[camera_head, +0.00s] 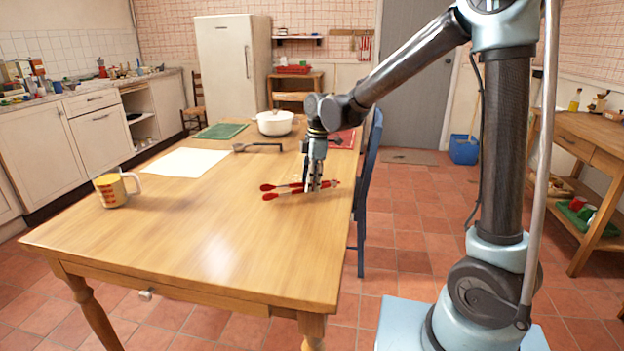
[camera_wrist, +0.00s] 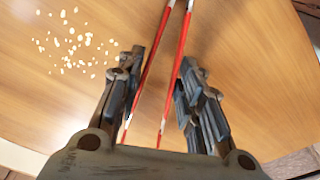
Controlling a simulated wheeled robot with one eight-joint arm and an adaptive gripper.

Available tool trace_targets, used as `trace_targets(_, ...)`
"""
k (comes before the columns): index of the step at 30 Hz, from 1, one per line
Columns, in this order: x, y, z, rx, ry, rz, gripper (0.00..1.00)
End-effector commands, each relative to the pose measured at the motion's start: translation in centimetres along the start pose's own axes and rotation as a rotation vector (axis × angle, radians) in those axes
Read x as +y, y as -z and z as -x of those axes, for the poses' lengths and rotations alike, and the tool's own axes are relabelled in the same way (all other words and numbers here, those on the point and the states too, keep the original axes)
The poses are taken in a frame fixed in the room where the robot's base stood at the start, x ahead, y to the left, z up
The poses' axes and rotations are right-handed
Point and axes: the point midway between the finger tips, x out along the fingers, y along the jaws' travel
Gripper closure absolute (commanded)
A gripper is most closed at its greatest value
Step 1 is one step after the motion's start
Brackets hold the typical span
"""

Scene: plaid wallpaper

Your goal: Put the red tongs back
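The red tongs (camera_head: 283,187) lie on the wooden table (camera_head: 200,230) near its right edge, with their two red-tipped ends pointing left. My gripper (camera_head: 316,184) is right over them, pointing down. In the wrist view the two long red arms of the tongs (camera_wrist: 175,60) run between the fingers of my gripper (camera_wrist: 156,85). The fingers are apart, with gaps between them and the tongs. The lower part of the tongs is hidden behind the gripper body.
Small pale bits (camera_wrist: 75,42) are scattered on the table beside the tongs. A measuring cup (camera_head: 112,190), a white sheet (camera_head: 186,162), a dark utensil (camera_head: 258,147), a white pot (camera_head: 275,123) and a green mat (camera_head: 220,131) are on the table. A blue chair (camera_head: 369,170) stands at its right edge. The table's front is clear.

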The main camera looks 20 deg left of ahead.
Motion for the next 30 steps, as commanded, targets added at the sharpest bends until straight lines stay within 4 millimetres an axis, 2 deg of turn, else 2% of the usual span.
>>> trace_targets(30,0.0,-0.12,-0.98,0.0,0.0,0.0,0.69)
